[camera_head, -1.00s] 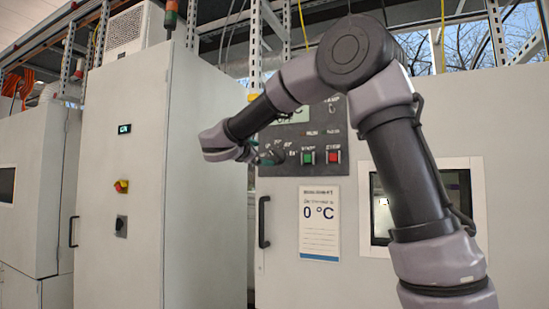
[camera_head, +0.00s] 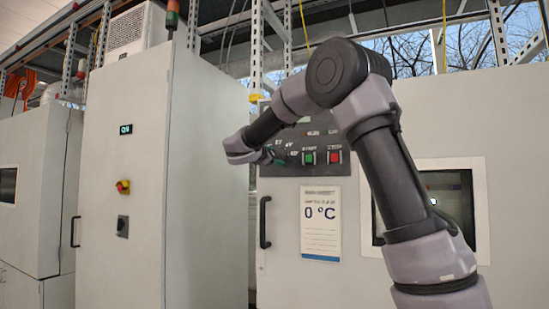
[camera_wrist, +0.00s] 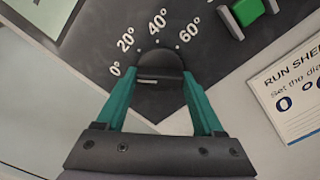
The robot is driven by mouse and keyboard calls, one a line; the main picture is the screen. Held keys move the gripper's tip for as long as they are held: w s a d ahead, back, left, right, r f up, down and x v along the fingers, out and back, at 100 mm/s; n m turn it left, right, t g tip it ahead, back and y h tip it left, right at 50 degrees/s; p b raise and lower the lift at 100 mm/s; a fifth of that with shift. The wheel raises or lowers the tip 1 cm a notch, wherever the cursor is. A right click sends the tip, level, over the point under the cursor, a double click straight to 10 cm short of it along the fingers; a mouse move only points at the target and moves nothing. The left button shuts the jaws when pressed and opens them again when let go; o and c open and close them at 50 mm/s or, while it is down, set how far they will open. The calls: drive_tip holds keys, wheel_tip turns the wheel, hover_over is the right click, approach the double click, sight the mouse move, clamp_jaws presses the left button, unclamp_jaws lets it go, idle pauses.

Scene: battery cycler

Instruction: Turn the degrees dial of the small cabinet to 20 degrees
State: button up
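The degrees dial (camera_wrist: 160,68) is a dark round knob on a dark grey panel, with white marks reading 0, 20, 40 and 60 degrees around its upper side. A small pale mark shows low on the knob; I cannot tell which value it points to. My gripper (camera_wrist: 161,76) is open, with one teal finger on each side of the dial. The fingertips overlap its edges in the picture; contact is unclear. In the head view my gripper (camera_head: 270,155) is in front of the left part of the panel (camera_head: 325,127) of the small cabinet (camera_head: 285,270), hiding most of the dial.
A green START button (camera_head: 308,158) and a red STOP button (camera_head: 335,157) sit right of the dial. A paper sheet (camera_head: 320,225) reading 0 °C hangs below. A door handle (camera_head: 265,222) is on the left. A tall cabinet (camera_head: 205,200) stands close on the left.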

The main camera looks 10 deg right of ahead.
drive_tip(key=c, duration=0.7)
drive_tip(key=m, duration=0.3)
drive_tip(key=shift+m, duration=2.3)
drive_tip(key=o, duration=1.4)
